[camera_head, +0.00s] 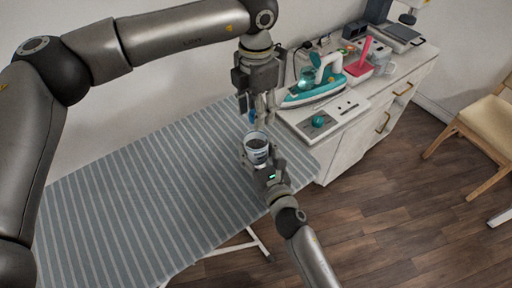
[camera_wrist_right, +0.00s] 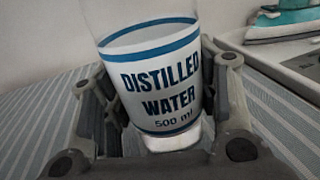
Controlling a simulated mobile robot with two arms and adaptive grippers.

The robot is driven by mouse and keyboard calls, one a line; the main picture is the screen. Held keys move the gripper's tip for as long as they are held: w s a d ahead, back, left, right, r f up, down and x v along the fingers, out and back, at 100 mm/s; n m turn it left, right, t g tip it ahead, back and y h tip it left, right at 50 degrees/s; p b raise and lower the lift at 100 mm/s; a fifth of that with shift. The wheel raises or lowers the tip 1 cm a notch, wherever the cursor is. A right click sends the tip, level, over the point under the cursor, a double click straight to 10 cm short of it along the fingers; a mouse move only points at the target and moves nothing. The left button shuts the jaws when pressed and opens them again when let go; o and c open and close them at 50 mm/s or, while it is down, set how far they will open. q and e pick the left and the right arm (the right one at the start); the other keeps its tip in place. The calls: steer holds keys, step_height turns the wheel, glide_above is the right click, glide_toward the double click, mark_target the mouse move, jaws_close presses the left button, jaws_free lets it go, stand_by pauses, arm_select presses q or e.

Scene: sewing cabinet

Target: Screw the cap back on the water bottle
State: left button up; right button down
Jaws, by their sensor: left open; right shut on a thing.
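The water bottle (camera_wrist_right: 165,85) is clear, with a white label reading "DISTILLED WATER 500 ml" between blue bands. My right gripper (camera_wrist_right: 165,130) is shut around its lower part and holds it nearly upright, slightly tilted in the wrist view. In the head view the bottle (camera_head: 257,154) is at the ironing board's right edge, directly below my left gripper (camera_head: 262,118). My left gripper points down and is open. A small blue piece (camera_head: 251,116) shows by its fingertips; I cannot tell whether it is the cap. The bottle's neck is not clear.
The striped ironing board (camera_head: 140,195) is mostly bare. A white cabinet (camera_head: 350,150) beside it carries a teal iron (camera_head: 315,92), a round teal object (camera_head: 318,121), a red item (camera_head: 362,62) and a grey cup (camera_head: 384,65). A wooden chair (camera_head: 485,130) stands at right.

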arm_select(q)
jaws_close()
steer(key=shift+o, duration=0.5)
jaws_free()
steer(key=shift+r, duration=0.1)
step_height(320, 180, up, 12)
stand_by(0.3)
